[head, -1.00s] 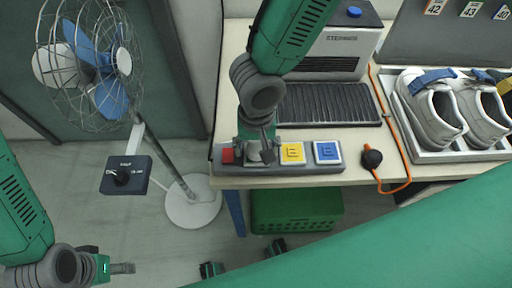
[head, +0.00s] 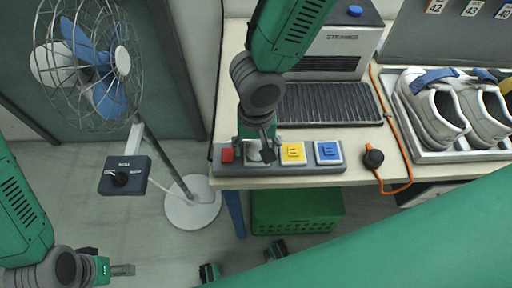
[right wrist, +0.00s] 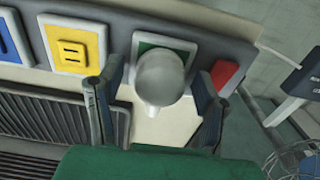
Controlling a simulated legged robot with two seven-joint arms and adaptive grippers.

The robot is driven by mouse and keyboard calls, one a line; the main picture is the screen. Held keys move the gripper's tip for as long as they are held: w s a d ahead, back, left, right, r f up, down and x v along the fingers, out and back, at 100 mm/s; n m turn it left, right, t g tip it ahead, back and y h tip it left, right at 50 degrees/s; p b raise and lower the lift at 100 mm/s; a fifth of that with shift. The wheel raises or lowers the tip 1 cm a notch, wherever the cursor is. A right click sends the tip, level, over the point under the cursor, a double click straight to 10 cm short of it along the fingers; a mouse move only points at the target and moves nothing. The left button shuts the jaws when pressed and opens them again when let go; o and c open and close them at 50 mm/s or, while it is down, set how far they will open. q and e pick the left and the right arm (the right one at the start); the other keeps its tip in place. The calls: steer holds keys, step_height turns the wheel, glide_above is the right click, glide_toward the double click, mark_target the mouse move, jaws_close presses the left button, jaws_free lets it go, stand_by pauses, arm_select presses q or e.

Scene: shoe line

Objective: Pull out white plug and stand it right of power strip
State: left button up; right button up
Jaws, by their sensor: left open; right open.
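The white plug (right wrist: 160,76) sits in the green-framed socket of the grey power strip (head: 280,171). In the right wrist view it is a pale rounded body seen from above. My right gripper (right wrist: 158,80) is open, with one finger on each side of the plug and gaps visible beside it. In the head view my right gripper (head: 260,146) comes down over the socket and mostly hides the plug. My left gripper (head: 122,270) is open and empty at the lower left, away from the table.
The strip has a red switch (head: 227,155), a yellow socket (head: 292,153) and a blue socket (head: 328,152). A fan (head: 90,65) stands left.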

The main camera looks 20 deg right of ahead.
mark_target(257, 144)
jaws_close()
steer(key=shift+r+p, duration=2.2)
steer(key=shift+r, duration=0.85)
